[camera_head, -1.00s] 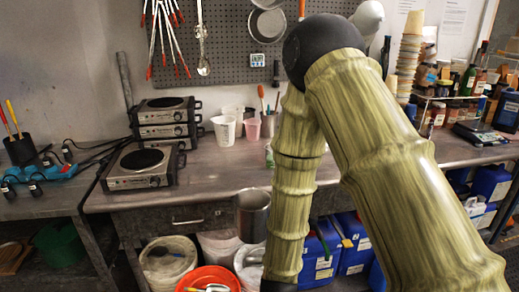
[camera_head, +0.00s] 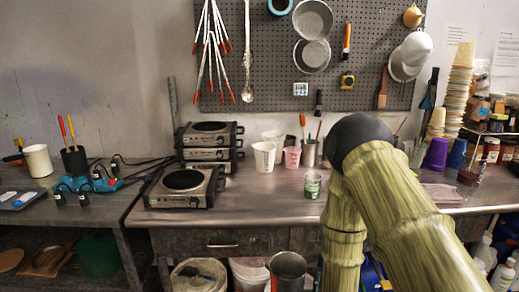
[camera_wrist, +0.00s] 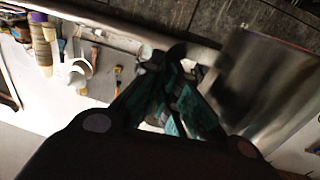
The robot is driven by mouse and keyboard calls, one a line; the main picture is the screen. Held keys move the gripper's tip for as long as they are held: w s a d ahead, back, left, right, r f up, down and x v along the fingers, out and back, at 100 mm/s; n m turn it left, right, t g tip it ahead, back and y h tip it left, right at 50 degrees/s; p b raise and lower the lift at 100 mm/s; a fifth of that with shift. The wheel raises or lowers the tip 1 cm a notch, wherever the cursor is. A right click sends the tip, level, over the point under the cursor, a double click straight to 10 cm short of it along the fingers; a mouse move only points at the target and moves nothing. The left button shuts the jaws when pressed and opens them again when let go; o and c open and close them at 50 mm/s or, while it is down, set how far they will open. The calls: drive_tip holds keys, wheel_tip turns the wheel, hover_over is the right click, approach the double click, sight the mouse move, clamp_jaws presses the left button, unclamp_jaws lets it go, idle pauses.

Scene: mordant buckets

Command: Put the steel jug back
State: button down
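The steel jug (camera_head: 287,271) is a grey metal cylinder with an open top. It is low in the head view, in front of the bench's drawer edge and clear of the bench top, with its lower part cut off by the frame. In the wrist view the jug (camera_wrist: 268,85) fills the right side, close to the fingers. My gripper (camera_wrist: 172,92) is closed in at the jug's near side, seemingly on its handle; the exact contact is dark and blurred. In the head view my own arm hides the gripper.
The metal bench (camera_head: 262,198) holds hotplates (camera_head: 183,184) at left, white and pink cups, a green-labelled can (camera_head: 312,186) near the front, and a tool holder (camera_head: 309,153). A pegboard (camera_head: 265,60) with hung pans is behind. Buckets (camera_head: 198,275) stand below. Bench between hotplates and can is clear.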

drive_tip(key=shift+s+f+n+y, duration=0.2)
drive_tip(key=shift+s+f+y, duration=0.15)
drive_tip(key=shift+f, duration=0.4)
drive_tip(key=shift+s+f+n+y, duration=0.25)
drive_tip(key=shift+s+f, duration=0.1)
drive_tip(key=shift+f, duration=0.4)
drive_tip(key=shift+a, duration=0.2)
